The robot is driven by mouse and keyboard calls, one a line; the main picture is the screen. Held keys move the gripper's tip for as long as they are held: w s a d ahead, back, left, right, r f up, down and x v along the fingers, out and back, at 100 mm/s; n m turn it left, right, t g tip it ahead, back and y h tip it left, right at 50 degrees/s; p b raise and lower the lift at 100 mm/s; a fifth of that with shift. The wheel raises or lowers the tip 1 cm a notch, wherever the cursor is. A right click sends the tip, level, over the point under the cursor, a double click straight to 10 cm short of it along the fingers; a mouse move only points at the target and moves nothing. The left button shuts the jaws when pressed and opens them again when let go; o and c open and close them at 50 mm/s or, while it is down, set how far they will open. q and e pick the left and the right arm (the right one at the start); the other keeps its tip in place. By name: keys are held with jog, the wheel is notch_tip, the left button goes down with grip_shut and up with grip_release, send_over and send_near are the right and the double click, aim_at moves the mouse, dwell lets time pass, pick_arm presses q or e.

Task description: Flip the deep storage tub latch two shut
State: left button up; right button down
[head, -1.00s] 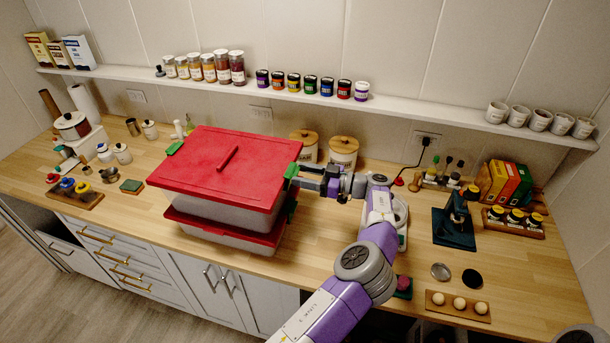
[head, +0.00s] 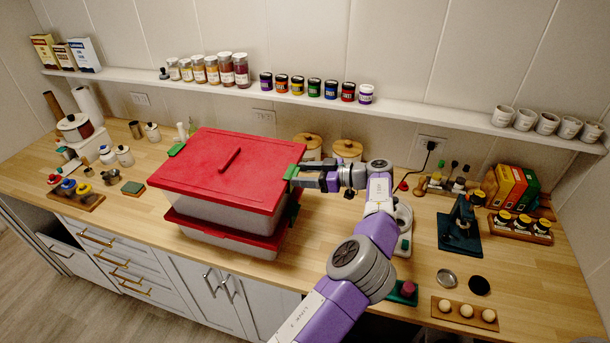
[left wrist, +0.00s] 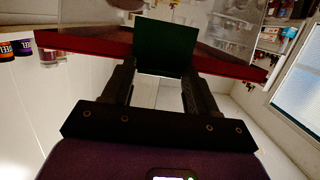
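A deep storage tub with a red lid (head: 235,165) and clear walls (head: 225,205) sits on top of a flatter red-lidded tub (head: 215,232) on the wooden counter. A green latch (head: 176,150) sticks out at the lid's left side. Another green latch (head: 293,170) is at the right side, partly hidden by my left gripper (head: 297,179). In the left wrist view, that dark green latch plate (left wrist: 166,46) stands in front of my fingers, which are spread apart with a gap between them. I cannot tell whether they touch it. My right gripper is out of view.
A green part (head: 292,214) shows lower on the tub's right side. Lidded canisters (head: 346,150) stand behind my gripper. A scale (head: 401,235) and a dark green stand (head: 460,228) are to the right. The counter in front of the tubs is clear.

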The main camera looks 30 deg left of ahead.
pick_arm(q)
jog(key=o, duration=0.3)
jog(key=shift+v, duration=3.85)
jog(key=shift+a, duration=0.1)
